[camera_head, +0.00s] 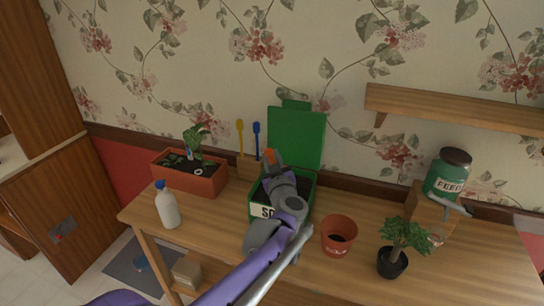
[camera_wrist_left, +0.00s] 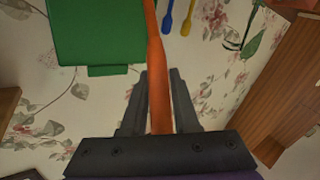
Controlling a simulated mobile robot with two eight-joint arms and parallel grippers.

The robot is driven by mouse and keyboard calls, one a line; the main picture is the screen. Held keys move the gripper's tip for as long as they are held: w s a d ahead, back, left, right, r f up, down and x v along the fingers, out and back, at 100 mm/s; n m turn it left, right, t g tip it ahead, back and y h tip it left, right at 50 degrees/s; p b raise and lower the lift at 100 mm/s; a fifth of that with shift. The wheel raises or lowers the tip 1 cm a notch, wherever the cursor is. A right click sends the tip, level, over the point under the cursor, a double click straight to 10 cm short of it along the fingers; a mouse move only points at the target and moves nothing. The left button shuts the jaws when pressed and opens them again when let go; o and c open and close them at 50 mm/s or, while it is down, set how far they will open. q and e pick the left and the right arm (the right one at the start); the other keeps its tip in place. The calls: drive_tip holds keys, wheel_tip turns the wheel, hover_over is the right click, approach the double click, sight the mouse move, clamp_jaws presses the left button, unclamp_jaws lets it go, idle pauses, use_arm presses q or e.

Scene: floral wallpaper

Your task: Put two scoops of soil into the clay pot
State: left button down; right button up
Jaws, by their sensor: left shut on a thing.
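My left gripper (camera_head: 271,164) is over the open green soil bin (camera_head: 309,195), whose label is partly hidden by my arm. It is shut on an orange handle (camera_wrist_left: 156,60), which stands between the fingers in the left wrist view (camera_wrist_left: 160,85). The handle's orange end (camera_head: 269,154) also shows in the head view. The tool's working end is hidden, so I cannot tell whether it carries soil. The clay pot (camera_head: 336,249) stands upright on the table, right of the bin; its inside looks dark. The bin's green lid (camera_head: 297,135) is raised against the wall.
Yellow (camera_head: 239,132) and blue (camera_head: 256,136) handled tools stand in a wooden holder behind the bin. A planter (camera_head: 205,187) and a white bottle (camera_head: 167,208) are left. A small potted plant (camera_head: 392,265) and green jar (camera_head: 447,180) are right. A shelf (camera_head: 450,107) juts out above.

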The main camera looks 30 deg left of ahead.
use_arm(q)
wheel_tip(320, 180, down, 12)
drive_tip(key=b, duration=0.7)
drive_tip(key=shift+r+b, duration=0.15)
drive_tip(key=shift+b, duration=0.25)
drive_tip(key=shift+r, duration=0.1)
idle(1.1)
wheel_tip(320, 180, up, 11)
drive_tip(key=p, duration=0.6)
drive_tip(key=shift+p, duration=0.35)
drive_tip(key=shift+f, duration=0.25)
